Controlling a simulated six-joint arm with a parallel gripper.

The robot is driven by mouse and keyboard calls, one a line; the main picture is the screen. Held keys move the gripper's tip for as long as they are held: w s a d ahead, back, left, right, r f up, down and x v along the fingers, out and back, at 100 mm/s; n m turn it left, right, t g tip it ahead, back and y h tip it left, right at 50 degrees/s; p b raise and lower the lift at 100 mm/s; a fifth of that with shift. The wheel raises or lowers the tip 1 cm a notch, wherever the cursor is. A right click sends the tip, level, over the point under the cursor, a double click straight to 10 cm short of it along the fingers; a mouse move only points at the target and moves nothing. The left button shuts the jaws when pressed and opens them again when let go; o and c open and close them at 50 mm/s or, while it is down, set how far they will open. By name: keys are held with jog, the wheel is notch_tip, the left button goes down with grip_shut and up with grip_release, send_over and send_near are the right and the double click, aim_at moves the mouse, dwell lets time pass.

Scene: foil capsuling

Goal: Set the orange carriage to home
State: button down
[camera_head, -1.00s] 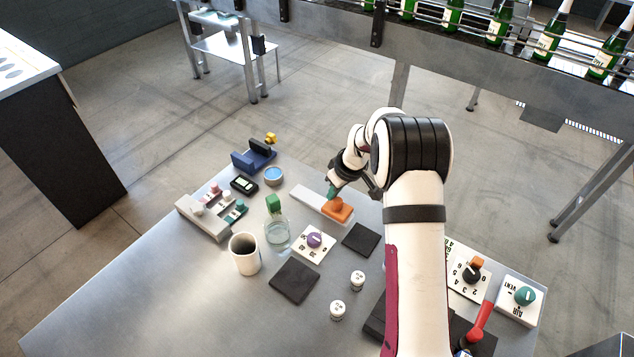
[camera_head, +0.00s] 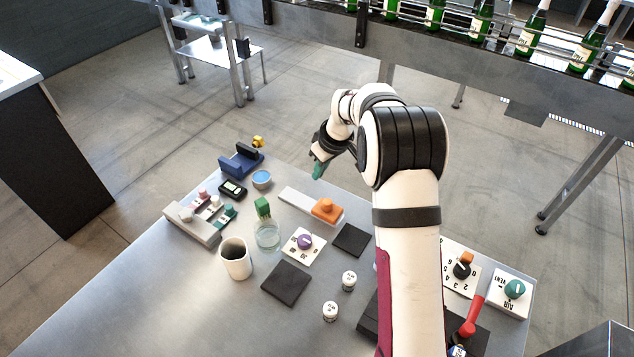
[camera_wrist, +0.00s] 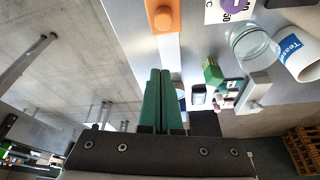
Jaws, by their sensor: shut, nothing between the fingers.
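The orange carriage (camera_head: 327,209) sits on a white rail (camera_head: 297,198) on the metal table, at the rail's right end in the head view. In the wrist view the orange carriage (camera_wrist: 163,16) is at the top centre, with the bare white rail (camera_wrist: 168,50) below it. My gripper (camera_head: 318,171) has green fingers and hangs above and beyond the rail, apart from the carriage. In the wrist view the gripper (camera_wrist: 160,78) shows its fingers pressed together with nothing between them.
A purple dial (camera_head: 304,242), a glass beaker (camera_head: 267,236) and a white mug (camera_head: 235,259) stand nearer. A blue cradle (camera_head: 240,160) and a blue-topped tin (camera_head: 262,179) lie left of the rail.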

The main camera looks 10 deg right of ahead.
jog(key=v, duration=0.2)
jog(key=shift+s+d+r, duration=0.1)
jog(key=shift+s+r, duration=0.05)
jog(key=shift+r, duration=0.1)
jog(key=s+a+r+m, duration=0.35)
jog(key=s+r, duration=0.35)
jog(key=s, duration=0.4)
jog(key=s+a+m+g, duration=0.1)
jog(key=s+m, duration=0.3)
jog(key=s, duration=1)
jog(key=s+a+m+g, duration=0.2)
jog(key=s+m, duration=0.2)
jog(key=s, duration=1.1)
jog(key=shift+a+r, duration=0.25)
jog(key=shift+a, duration=0.1)
